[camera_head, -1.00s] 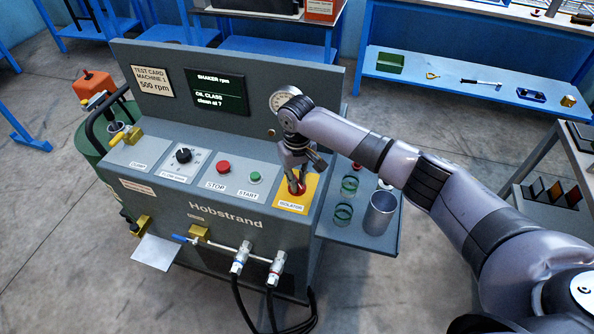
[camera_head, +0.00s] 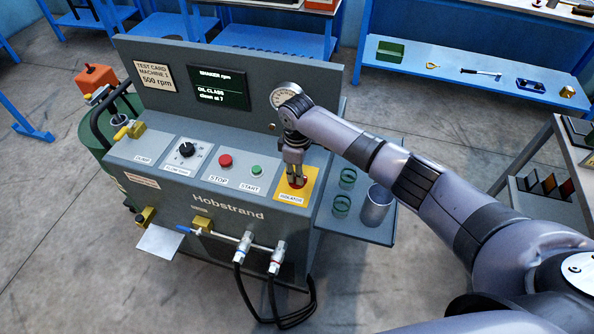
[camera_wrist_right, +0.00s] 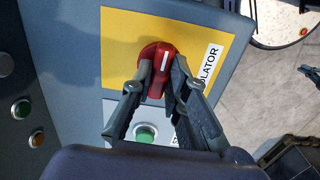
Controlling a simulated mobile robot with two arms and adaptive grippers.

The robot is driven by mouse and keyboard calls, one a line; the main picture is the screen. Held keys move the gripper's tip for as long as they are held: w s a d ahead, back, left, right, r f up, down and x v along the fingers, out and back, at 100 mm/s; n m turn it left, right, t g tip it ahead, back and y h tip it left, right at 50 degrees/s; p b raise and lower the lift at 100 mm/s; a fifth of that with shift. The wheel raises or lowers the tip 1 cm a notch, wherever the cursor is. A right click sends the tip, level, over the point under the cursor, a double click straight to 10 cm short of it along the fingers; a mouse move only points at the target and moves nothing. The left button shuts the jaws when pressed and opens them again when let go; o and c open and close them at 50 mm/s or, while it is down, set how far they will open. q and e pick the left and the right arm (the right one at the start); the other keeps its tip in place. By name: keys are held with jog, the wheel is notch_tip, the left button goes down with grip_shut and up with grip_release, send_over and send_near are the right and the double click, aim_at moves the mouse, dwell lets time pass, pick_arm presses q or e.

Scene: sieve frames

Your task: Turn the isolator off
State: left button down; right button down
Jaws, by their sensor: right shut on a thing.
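The isolator is a red rotary knob with a white line on its handle, on a yellow plate (camera_head: 311,178) at the right end of the grey machine's sloped panel. In the right wrist view the red isolator knob (camera_wrist_right: 163,57) sits between my fingers. My right gripper (camera_head: 295,180) is shut on the knob's handle from above. The right wrist view shows its fingers (camera_wrist_right: 160,90) on both sides of the handle. In that view the white line points roughly up the picture, slightly tilted. The head view hides most of the knob behind the fingers. My left gripper is not in view.
Left of the isolator are the green START button (camera_head: 256,171), the red STOP button (camera_head: 225,160) and a black dial (camera_head: 187,150). A gauge (camera_head: 285,94) stands behind my wrist. A side shelf (camera_head: 350,226) holds green rings and a metal cup (camera_head: 376,209).

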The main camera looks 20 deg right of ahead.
jog(key=shift+n, duration=0.3)
jog(key=c, duration=1.6)
grip_release()
jog(key=shift+o, duration=0.2)
jog(key=shift+r, duration=0.1)
notch_tip(320, 180, up, 12)
